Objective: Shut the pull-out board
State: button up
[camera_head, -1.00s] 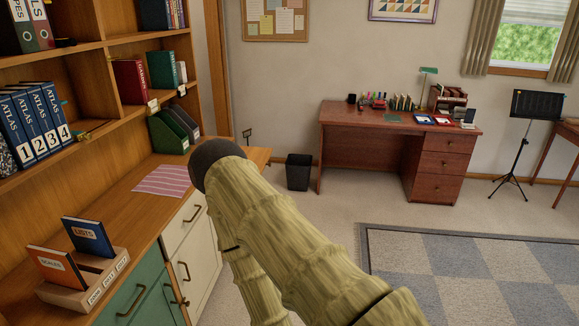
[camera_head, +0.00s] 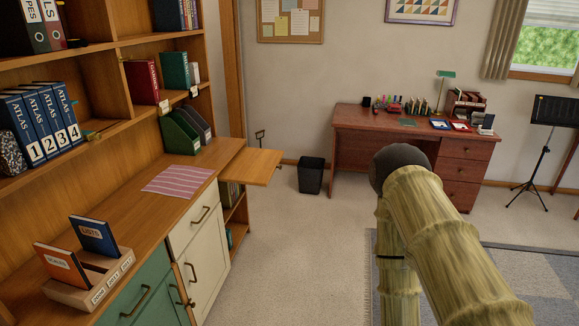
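The pull-out board (camera_head: 252,167) is a flat wooden leaf at the far end of the long wooden cabinet. It sticks out to the right past the cabinet front, over the floor, so it stands open. My arm, with a bamboo-like surface and a dark rounded joint, rises at the lower right, apart from the board in the picture. My gripper does not show, so its fingers and anything in them are hidden.
Open shelves with books (camera_head: 232,203) lie below the board. A white cabinet door (camera_head: 203,262) and green fronts (camera_head: 146,297) are nearer. A black bin (camera_head: 311,175) and a desk (camera_head: 377,123) stand beyond. Carpet (camera_head: 285,235) between cabinet and arm is clear.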

aim_at(252, 165)
jog(key=i, duration=0.95)
jog(key=z, duration=0.4)
jog(key=k, duration=0.55)
jog(key=z, duration=0.75)
jog(key=i, duration=0.85)
jog(key=u, duration=1.1)
jog(key=i, duration=0.6)
jog(key=u, duration=0.65)
